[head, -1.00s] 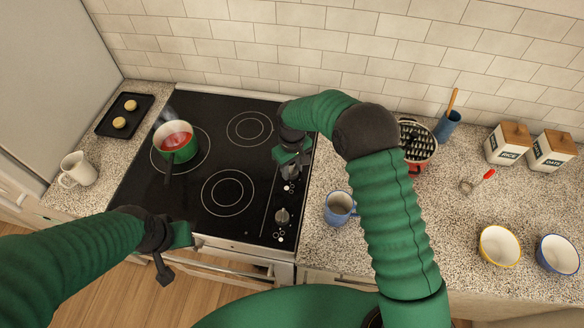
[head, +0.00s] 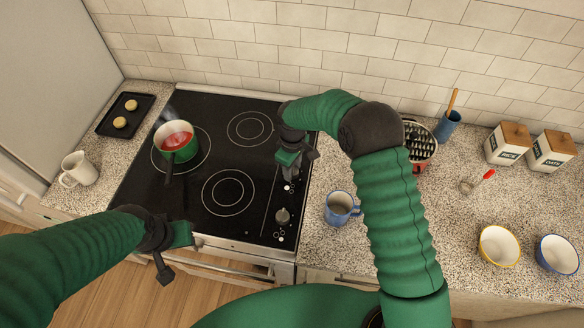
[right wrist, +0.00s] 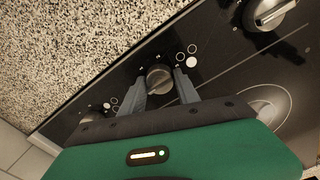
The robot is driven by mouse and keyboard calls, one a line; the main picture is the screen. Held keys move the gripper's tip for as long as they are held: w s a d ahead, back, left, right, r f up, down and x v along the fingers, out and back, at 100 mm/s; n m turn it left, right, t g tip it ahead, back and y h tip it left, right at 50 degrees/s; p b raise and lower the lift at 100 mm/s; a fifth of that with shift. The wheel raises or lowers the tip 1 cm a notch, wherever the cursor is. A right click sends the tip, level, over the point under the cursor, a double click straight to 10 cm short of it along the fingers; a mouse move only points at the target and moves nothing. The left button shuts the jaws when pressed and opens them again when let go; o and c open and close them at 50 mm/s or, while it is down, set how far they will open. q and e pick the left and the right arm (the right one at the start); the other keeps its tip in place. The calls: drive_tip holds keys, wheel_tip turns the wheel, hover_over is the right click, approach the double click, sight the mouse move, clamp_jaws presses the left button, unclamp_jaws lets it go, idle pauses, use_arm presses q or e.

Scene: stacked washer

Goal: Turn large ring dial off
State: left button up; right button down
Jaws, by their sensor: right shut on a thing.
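The stove's control strip has several dark dials with ring marks beside them. In the right wrist view, my right gripper (right wrist: 161,90) has one finger on each side of a round dial (right wrist: 158,78) and is shut on it. A second dial (right wrist: 267,14) is at the upper right and another (right wrist: 88,117) at the lower left, partly behind the gripper. In the head view, my right gripper (head: 291,171) is over the strip and hides most of the held dial. The near dial (head: 282,215) is clear of it. My left gripper (head: 172,252) hangs at the stove's front edge, touching no dial; its finger opening is unclear.
A green pot (head: 177,145) with red contents stands on the back-left burner of the black cooktop (head: 200,105). A blue mug (head: 340,207) is on the counter just right of the stove. A red colander (head: 420,150) is behind my right arm.

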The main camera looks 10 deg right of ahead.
drive_tip(key=shift+w+r, duration=0.1)
drive_tip(key=c, duration=0.9)
unclamp_jaws()
wheel_tip(320, 180, up, 17)
drive_tip(key=b, duration=0.2)
drive_tip(key=shift+f, duration=0.2)
